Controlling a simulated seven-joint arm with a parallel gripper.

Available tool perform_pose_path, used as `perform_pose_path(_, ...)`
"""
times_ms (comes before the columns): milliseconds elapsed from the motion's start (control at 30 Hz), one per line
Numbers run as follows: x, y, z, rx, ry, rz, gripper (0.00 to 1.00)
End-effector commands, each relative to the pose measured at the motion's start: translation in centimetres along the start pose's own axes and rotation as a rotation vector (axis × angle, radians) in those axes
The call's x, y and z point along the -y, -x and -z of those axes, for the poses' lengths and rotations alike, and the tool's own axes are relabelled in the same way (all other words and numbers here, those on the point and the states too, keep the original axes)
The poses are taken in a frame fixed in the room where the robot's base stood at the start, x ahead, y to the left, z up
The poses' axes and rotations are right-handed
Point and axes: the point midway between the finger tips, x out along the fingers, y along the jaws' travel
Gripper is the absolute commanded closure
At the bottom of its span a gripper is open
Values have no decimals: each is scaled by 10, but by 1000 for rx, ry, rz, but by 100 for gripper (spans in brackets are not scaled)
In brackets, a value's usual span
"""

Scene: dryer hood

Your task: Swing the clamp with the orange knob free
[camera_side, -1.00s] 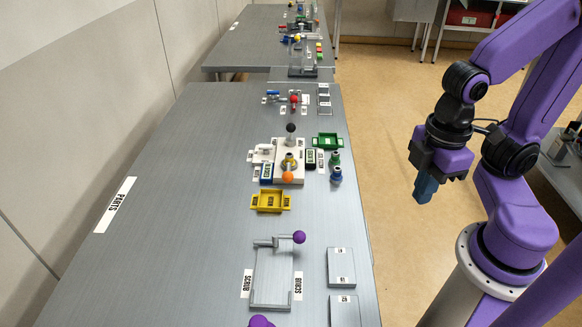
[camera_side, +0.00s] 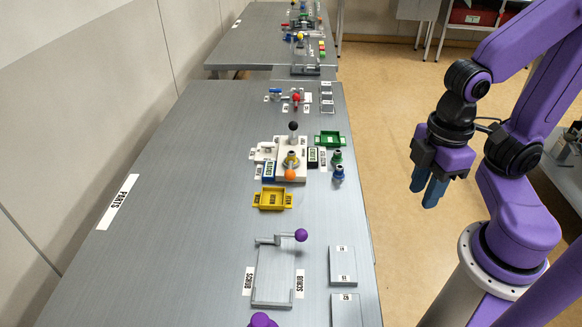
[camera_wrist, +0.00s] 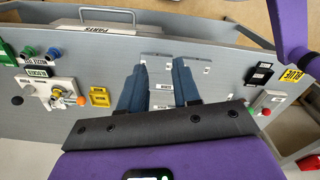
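The clamp's orange knob (camera_side: 290,174) is at the near edge of a white fixture block (camera_side: 283,150) on the long grey table. A brass-coloured round part (camera_side: 291,161) sits just behind it, and a black-knobbed lever (camera_side: 293,127) stands at the block's far side. In the wrist view the orange knob (camera_wrist: 81,101) is left of my fingers. My gripper (camera_side: 429,190) has blue fingers, spread apart and empty, in the air to the right of the table, well away from the clamp. The fingers also show apart in the wrist view (camera_wrist: 158,90). The clamp's exact joint is too small to make out.
A yellow tray (camera_side: 271,199), a green tray (camera_side: 329,138) and green and blue knobs (camera_side: 338,172) surround the block. A purple-knobbed lever (camera_side: 301,236) stands over a grey plate nearer the camera.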

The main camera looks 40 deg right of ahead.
Motion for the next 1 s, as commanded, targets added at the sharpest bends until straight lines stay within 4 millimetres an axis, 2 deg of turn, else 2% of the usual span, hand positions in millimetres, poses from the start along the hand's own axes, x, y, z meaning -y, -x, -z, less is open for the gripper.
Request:
perform_pose_path(33, -2, 1, 4, -2, -24, 1, 51)
perform_pose_path(67, -4, 1, 8, -3, -46, 3, 42)
perform_pose_path(167, -17, 4, 26, -9, -167, 11, 42)
perform_pose_path(267, -38, 7, 50, -21, -344, 21, 42)
perform_pose_path(467, -95, 10, 96, -48, -724, 46, 42)
perform_pose_path(600, -143, 9, 119, -69, -988, 64, 42)
perform_pose_path(800, -219, 4, 136, -104, -1352, 91, 42)
perform_pose_path(900, -251, 1, 137, -119, -1496, 103, 42)
perform_pose_path(1000, -273, -1, 136, -131, -1596, 111, 42)
